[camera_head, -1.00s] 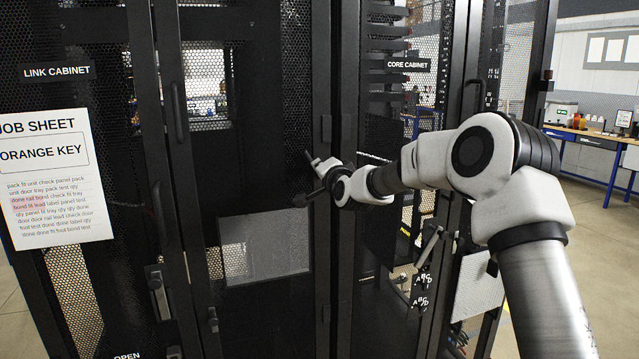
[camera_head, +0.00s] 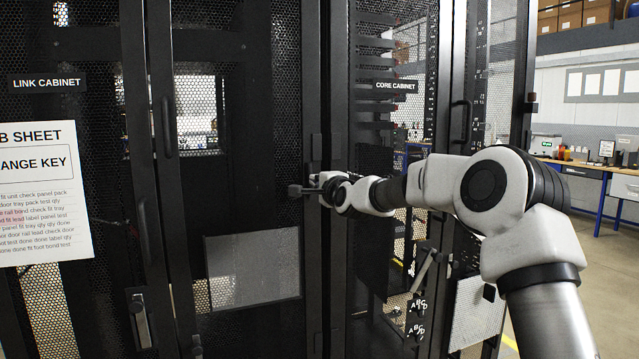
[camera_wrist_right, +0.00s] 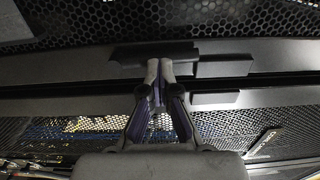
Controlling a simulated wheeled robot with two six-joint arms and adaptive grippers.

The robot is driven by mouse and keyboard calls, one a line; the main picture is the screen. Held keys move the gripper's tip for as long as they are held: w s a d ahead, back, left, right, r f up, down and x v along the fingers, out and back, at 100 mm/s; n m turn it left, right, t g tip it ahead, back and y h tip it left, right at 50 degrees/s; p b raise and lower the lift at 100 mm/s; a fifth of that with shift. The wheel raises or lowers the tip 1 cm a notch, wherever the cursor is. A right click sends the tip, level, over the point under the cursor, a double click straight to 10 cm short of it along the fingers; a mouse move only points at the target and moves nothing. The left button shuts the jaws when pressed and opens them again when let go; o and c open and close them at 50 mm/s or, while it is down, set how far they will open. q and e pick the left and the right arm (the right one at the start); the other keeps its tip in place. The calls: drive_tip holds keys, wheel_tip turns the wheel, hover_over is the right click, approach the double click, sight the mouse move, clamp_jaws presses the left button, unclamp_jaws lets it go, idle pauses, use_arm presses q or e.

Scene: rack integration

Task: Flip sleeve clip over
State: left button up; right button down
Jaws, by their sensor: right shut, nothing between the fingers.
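My right gripper (camera_head: 296,190) points left in front of the black cabinet door frame, at mid height. In the right wrist view its fingers (camera_wrist_right: 160,66) are shut together, with nothing seen between them. Their tips are at a dark block (camera_wrist_right: 155,52) on a black frame rail; whether they touch it I cannot tell. I cannot make out which part is the sleeve clip; nothing in view is clearly marked as it. My left gripper is not in view.
The link cabinet label (camera_head: 46,83) and a job sheet (camera_head: 42,195) are on the left. The core cabinet label (camera_head: 396,87) is right of the gripper. Perforated doors and frame posts stand close around the gripper. Open floor (camera_head: 580,270) lies to the right.

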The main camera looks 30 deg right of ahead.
drive_tip(key=c, duration=1.9)
unclamp_jaws()
drive_tip(key=shift+r, duration=0.55)
drive_tip(key=o, duration=0.6)
drive_tip(key=shift+c, duration=0.2)
drive_tip(key=o, duration=0.6)
drive_tip(key=shift+a+f, duration=0.1)
drive_tip(key=shift+a, duration=0.05)
drive_tip(key=o, duration=0.7)
drive_tip(key=shift+w+f, duration=0.55)
drive_tip(key=shift+w, duration=0.25)
drive_tip(key=shift+o, duration=0.2)
drive_tip(key=shift+s, duration=0.25)
drive_tip(key=shift+f, duration=0.1)
